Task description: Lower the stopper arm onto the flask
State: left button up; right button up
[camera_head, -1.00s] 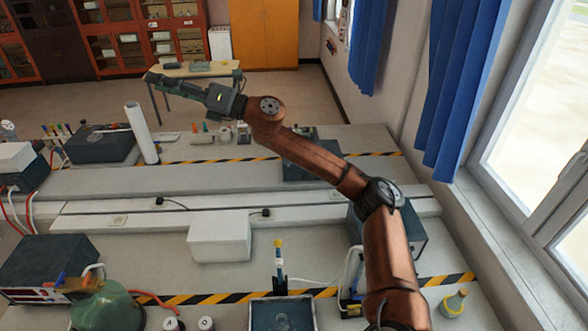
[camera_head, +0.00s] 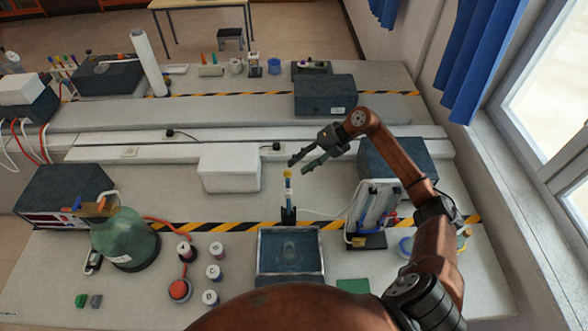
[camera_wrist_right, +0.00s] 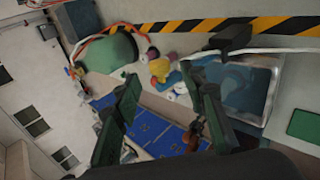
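A large green flask (camera_head: 125,240) stands at the left of the near bench, with a letter label on its side. A tan piece with a blue end (camera_head: 98,207) sits at its top; it may be the stopper arm, but I cannot tell whether it touches the neck. My right gripper (camera_head: 299,165) is open and empty above the bench, right of a white box and well apart from the flask. In the right wrist view its two dark green fingers (camera_wrist_right: 165,108) are spread. My left gripper is not in view.
A blue-grey tray (camera_head: 262,265) with a clear vessel stands at the middle. Several lidded jars (camera_head: 214,272) and a red round piece (camera_head: 179,290) stand between flask and tray. A white box (camera_head: 228,167) is behind. A tube apparatus (camera_head: 374,210) stands right.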

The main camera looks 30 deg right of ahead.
jog(key=shift+p+x, duration=0.55)
jog(key=shift+x, duration=1.75)
jog(key=shift+c, duration=0.2)
grip_shut()
